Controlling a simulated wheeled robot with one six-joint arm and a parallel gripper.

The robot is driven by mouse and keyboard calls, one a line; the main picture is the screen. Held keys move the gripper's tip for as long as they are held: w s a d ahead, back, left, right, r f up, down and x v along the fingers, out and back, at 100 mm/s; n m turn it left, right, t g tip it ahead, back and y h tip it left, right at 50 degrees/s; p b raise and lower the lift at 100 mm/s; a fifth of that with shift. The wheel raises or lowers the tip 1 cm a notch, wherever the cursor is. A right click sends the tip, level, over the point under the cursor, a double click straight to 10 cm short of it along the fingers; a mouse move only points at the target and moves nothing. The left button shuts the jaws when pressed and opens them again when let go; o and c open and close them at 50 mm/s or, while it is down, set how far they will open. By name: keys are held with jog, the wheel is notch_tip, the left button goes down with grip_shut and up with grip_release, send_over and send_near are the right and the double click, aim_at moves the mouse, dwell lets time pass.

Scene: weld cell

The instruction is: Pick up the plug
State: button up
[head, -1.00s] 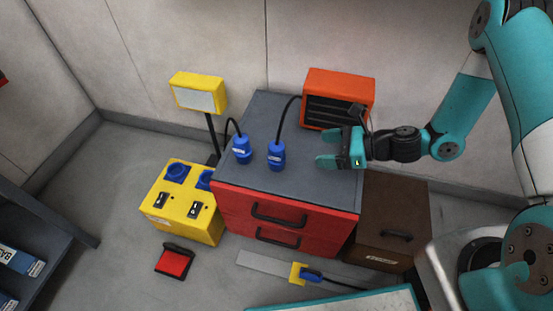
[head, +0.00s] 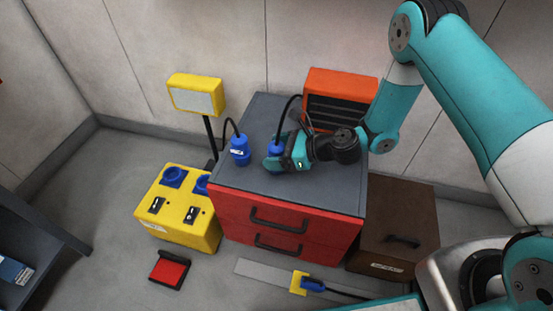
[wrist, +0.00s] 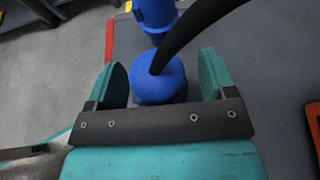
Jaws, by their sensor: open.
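Two blue plugs with black cords stand upright on the grey top of the red cabinet (head: 225,175). The left plug (head: 240,152) is clear of my gripper and shows at the top of the wrist view (wrist: 156,14). The right plug (head: 275,147) is partly hidden by my gripper (head: 277,157) in the head view. In the wrist view, this nearer plug (wrist: 160,82) sits between my two teal fingers, with its cord rising to the upper right. The fingers are open, with a gap visible on each side of it.
An orange heater-like box (head: 340,87) stands at the back right of the cabinet top. A yellow lamp (head: 196,95) and yellow socket box (head: 180,215) stand left of the cabinet. A brown cabinet (head: 395,225) is at the right.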

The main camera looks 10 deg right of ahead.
jog(key=c, duration=1.1)
